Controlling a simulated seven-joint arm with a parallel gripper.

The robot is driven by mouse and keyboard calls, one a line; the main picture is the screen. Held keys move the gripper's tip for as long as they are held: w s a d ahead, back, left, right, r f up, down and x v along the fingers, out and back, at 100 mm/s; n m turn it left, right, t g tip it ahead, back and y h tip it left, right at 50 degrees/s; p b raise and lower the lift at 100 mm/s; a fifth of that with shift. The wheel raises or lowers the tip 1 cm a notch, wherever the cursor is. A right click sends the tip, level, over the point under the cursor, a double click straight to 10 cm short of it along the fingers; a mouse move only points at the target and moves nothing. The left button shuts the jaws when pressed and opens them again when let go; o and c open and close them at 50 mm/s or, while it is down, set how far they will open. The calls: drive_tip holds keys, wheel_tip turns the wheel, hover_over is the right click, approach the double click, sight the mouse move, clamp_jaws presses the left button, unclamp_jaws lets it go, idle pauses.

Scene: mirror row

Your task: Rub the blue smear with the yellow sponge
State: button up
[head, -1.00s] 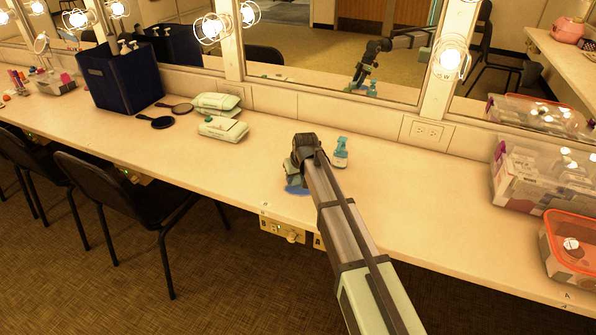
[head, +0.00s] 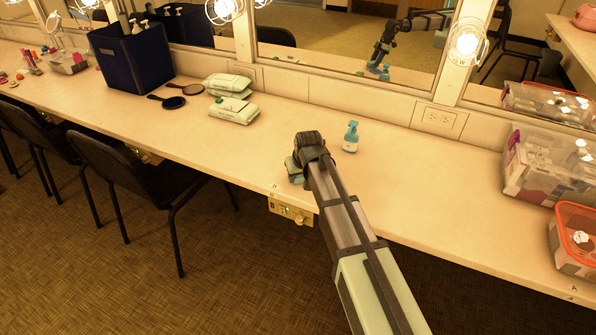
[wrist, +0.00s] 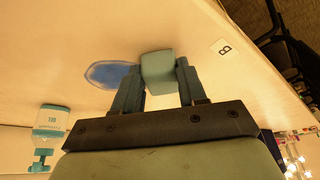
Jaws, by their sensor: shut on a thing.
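The blue smear (wrist: 109,74) is an oval patch on the pale counter, just left of the sponge in the wrist view. The sponge covers or borders its right end; I cannot tell if it touches the counter. In the head view my gripper and arm hide the smear.
Wipe packs (head: 233,109), hand mirrors (head: 173,102) and a dark blue bin (head: 131,58) are to the left. Clear bins (head: 548,166) are at right. The mirrors line the back; chairs (head: 140,180) stand in front.

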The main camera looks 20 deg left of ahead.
drive_tip(key=shift+w+d, duration=0.15)
drive_tip(key=shift+d, duration=0.2)
drive_tip(key=shift+w+a, duration=0.1)
drive_tip(key=shift+w, duration=4.9)
drive_tip(key=shift+s+d, duration=0.2)
drive_tip(key=shift+d, duration=0.7)
drive_tip(key=shift+s, duration=4.9)
drive_tip(key=shift+s+d, duration=0.15)
drive_tip(key=shift+d, duration=0.75)
drive_tip(key=shift+w+a, duration=0.15)
drive_tip(key=shift+w, duration=4.75)
drive_tip(key=shift+w+r, duration=0.25)
drive_tip(key=shift+r, duration=3.8)
